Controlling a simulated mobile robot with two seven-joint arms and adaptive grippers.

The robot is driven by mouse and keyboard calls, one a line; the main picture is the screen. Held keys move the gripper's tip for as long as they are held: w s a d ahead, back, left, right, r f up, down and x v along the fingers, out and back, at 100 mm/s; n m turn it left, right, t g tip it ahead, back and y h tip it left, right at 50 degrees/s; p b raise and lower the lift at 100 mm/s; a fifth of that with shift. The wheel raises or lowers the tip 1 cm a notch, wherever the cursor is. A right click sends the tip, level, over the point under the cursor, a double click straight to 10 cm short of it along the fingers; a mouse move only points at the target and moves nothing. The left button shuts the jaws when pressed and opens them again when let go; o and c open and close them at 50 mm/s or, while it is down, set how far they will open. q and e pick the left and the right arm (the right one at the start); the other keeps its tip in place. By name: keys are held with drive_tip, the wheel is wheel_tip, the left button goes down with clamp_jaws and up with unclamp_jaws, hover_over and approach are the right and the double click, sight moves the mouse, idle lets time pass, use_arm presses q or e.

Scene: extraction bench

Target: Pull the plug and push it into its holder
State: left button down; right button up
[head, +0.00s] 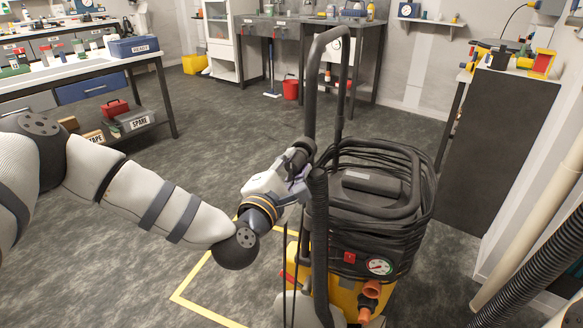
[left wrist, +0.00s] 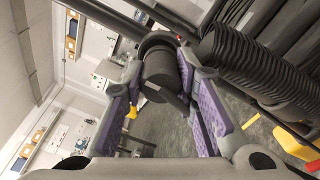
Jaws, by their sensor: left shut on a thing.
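The dark cylindrical plug (left wrist: 163,72) sits between the purple-padded fingers of my left gripper (left wrist: 163,92), which is shut on it. A wider dark round part is at its far end; I cannot tell whether this belongs to the plug or to a holder. In the head view, my left gripper (head: 291,182) is at the left side of the extraction machine (head: 350,292), beside its upright handle. The dark plug (head: 298,155) shows there just above the fingers. I cannot clearly make out the holder. My right gripper is not in view.
A black ribbed hose (head: 319,225) hangs close to my left gripper; it also fills the upper right of the left wrist view (left wrist: 235,62). Coiled black cable (head: 415,215) wraps the machine. A yellow floor line (head: 205,266) runs below my arm. Open floor lies behind and left.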

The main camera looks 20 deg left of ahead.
use_arm(q)
drive_tip(key=shift+w+b, duration=0.3)
drive_tip(key=shift+w, duration=0.6)
drive_tip(key=c, duration=1.2)
unclamp_jaws()
drive_tip(key=shift+s, duration=0.1)
drive_tip(key=shift+s, duration=0.35)
drive_tip(key=s, duration=1.1)
drive_tip(key=shift+a, duration=0.4)
